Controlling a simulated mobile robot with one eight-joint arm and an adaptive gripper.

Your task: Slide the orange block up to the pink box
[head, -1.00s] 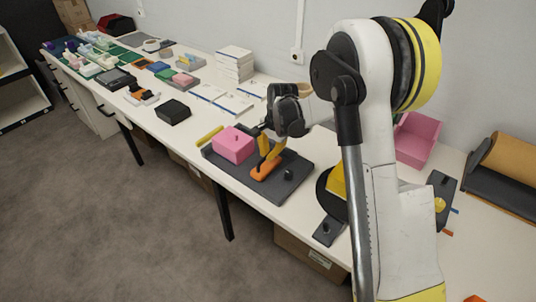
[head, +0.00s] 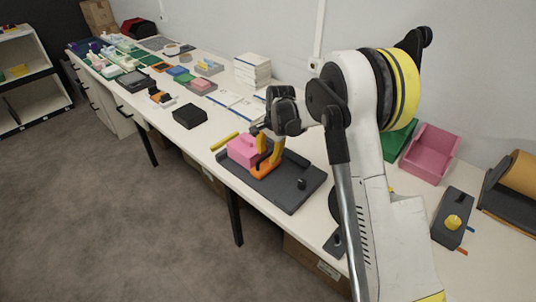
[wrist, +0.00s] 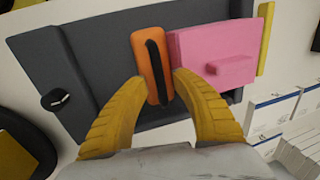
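The orange block (head: 262,171), with a black strip along its top, lies on the dark grey tray (head: 292,199). It shows in the wrist view (wrist: 151,62), right beside the pink box (wrist: 212,52); I see no clear gap between them there. The pink box (head: 242,151) has a small pink handle and stands on the tray's left part. My gripper (head: 269,158) is lowered over the block.
A black knob (head: 301,184) stands on the tray's right part. A yellow bar (head: 224,141) lies beyond the pink box. A black box (head: 190,116) and white stacked boxes (head: 252,69) stand farther along the table. A pink bin (head: 431,153) is at right.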

